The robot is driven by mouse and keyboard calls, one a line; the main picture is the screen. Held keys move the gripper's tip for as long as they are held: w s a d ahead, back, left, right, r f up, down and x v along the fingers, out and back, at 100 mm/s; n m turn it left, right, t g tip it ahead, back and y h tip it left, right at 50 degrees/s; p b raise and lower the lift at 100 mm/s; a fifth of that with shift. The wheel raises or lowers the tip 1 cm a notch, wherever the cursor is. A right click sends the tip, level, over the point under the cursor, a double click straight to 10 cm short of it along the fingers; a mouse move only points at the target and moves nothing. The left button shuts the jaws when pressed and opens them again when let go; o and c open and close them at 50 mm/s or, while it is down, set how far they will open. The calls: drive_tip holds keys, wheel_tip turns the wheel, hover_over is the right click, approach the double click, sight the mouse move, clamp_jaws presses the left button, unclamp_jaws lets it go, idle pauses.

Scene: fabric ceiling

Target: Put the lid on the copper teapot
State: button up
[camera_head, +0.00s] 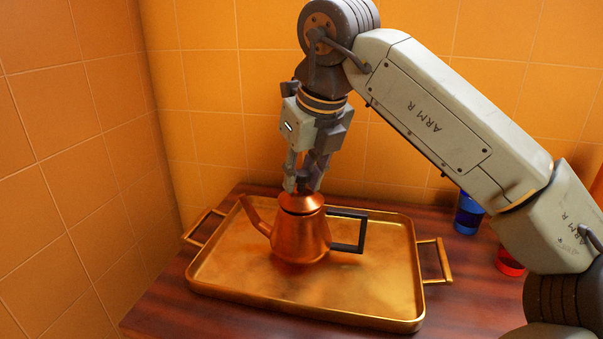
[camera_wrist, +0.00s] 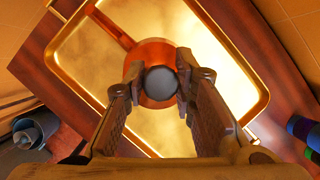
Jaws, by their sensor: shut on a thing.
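The copper teapot (camera_head: 300,240) stands upright on a gold tray (camera_head: 378,290), its spout to the left and its dark square handle to the right. Its copper body (camera_wrist: 150,52) also shows in the wrist view. My gripper (camera_head: 303,188) is above the teapot, pointing down, shut on the dark round knob of the copper lid (camera_head: 300,201). The grey knob sits between the fingertips (camera_wrist: 162,84) in the wrist view. The lid is over the teapot's mouth with a dark line beneath it; I cannot tell whether it rests on the rim or hangs just above.
The tray has raised edges and a handle at each end, and lies on a dark wooden table (camera_head: 160,315). A blue cup (camera_head: 468,214) and a red cup (camera_head: 510,262) stand to the right, partly behind my arm. Orange tiled walls close the left and back.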

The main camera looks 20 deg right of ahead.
drive_tip(key=shift+f, duration=0.4)
idle(0.4)
drive_tip(key=o, duration=1)
drive_tip(key=shift+o, duration=0.2)
drive_tip(key=o, duration=0.5)
drive_tip(key=shift+o, duration=0.2)
drive_tip(key=shift+r, duration=0.1)
drive_tip(key=shift+r+p, duration=2.55)
drive_tip(key=shift+r, duration=0.9)
